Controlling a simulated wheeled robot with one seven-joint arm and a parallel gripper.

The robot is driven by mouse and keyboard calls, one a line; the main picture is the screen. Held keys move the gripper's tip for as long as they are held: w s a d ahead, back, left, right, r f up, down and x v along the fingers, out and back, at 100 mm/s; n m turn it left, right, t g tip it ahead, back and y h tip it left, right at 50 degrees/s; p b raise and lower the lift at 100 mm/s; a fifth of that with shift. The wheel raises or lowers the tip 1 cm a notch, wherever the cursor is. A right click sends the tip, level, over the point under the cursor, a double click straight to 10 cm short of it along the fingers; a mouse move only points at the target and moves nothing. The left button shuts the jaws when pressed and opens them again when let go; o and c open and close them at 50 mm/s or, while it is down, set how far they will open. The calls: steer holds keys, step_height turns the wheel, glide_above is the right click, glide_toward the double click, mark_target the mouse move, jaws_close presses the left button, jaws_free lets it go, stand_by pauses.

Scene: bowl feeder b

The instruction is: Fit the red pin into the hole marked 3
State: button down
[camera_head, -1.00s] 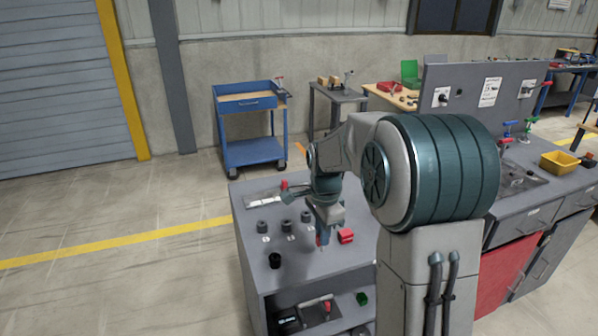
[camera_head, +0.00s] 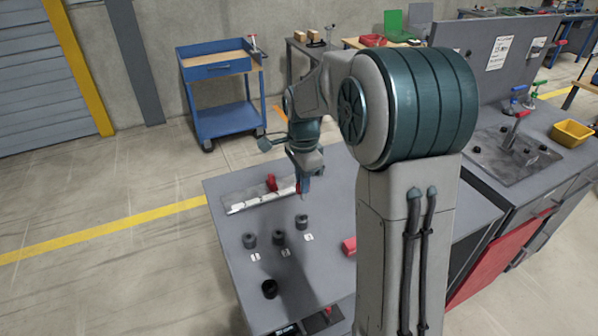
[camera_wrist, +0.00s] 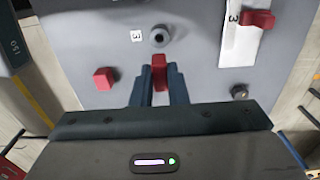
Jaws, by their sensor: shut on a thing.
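My gripper (camera_head: 303,189) is shut on the red pin (camera_wrist: 159,72), which shows between its two blue-grey fingers in the wrist view. The pin's lower end is hard to make out. The dark round socket marked 3 (camera_head: 301,222) stands on the grey bench top, nearer the front than my gripper in the head view. In the wrist view the socket (camera_wrist: 159,37), with its open hole and a "3" label beside it, lies just above the fingertips in the picture. The pin is apart from the socket.
Two similar sockets, marked 1 (camera_head: 249,240) and 2 (camera_head: 279,237), stand left of it. A red block (camera_head: 349,245) and a black cup-like piece (camera_head: 269,289) are on the bench. A white strip (camera_head: 245,199) with a red piece (camera_head: 271,183) lies at the back.

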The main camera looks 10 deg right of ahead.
steer(key=shift+a, duration=0.15)
steer(key=shift+f+b, duration=2.15)
steer(key=shift+f, duration=0.75)
steer(key=shift+f+b, duration=0.9)
steer(key=shift+f, duration=0.55)
stand_by(3.5)
